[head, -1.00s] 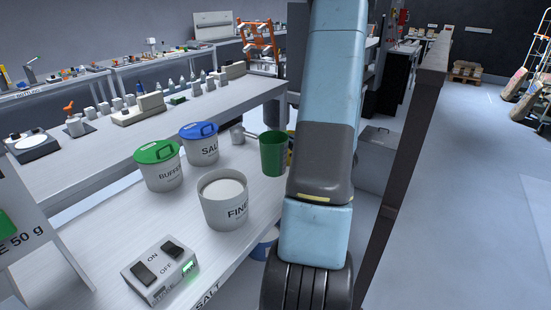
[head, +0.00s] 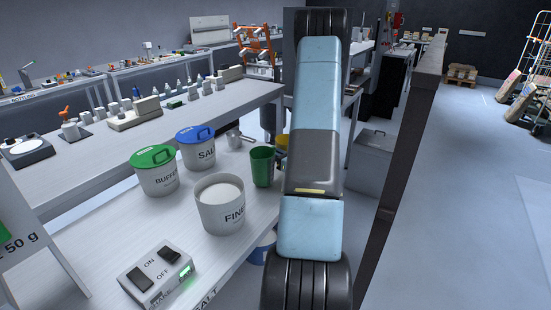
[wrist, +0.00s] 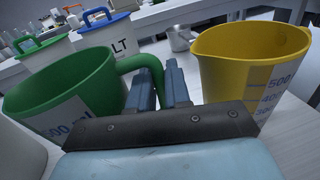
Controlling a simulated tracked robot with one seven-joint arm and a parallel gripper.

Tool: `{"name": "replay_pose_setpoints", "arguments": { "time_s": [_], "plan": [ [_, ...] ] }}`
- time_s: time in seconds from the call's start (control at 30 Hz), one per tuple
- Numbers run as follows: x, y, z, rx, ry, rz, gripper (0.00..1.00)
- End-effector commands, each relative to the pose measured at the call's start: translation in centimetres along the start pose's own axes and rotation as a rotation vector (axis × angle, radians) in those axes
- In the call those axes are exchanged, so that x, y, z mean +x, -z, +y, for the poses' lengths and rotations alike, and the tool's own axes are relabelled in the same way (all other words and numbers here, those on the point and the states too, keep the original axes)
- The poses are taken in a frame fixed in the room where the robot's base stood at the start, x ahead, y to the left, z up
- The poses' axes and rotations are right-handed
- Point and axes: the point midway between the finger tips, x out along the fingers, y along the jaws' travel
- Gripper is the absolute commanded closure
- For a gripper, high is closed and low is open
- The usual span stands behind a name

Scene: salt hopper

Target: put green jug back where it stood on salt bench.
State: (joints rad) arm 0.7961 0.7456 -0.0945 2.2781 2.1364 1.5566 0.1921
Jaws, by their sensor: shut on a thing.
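The green jug (head: 262,167) is upright over the salt bench (head: 255,210), right of the white tub marked FINE. I cannot tell whether its base touches the bench. In the wrist view the green jug (wrist: 75,85) is at the left, its handle reaching right to my gripper (wrist: 160,82). My gripper is shut on that handle. In the head view my arm hides the gripper. A yellow jug (wrist: 250,70) stands close at the right in the wrist view; in the head view only a sliver of the yellow jug (head: 281,143) shows.
A dark post (head: 405,140) rises right of my arm.

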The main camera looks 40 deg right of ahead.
Motion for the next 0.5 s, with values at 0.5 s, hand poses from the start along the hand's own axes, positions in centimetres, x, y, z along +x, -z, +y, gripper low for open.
{"name": "replay_pose_setpoints", "arguments": {
  "time_s": [0.5],
  "plan": [
    [0.0, 2.0, -0.1, -0.001, 0.001, 0.000, 1.00]
  ]
}}
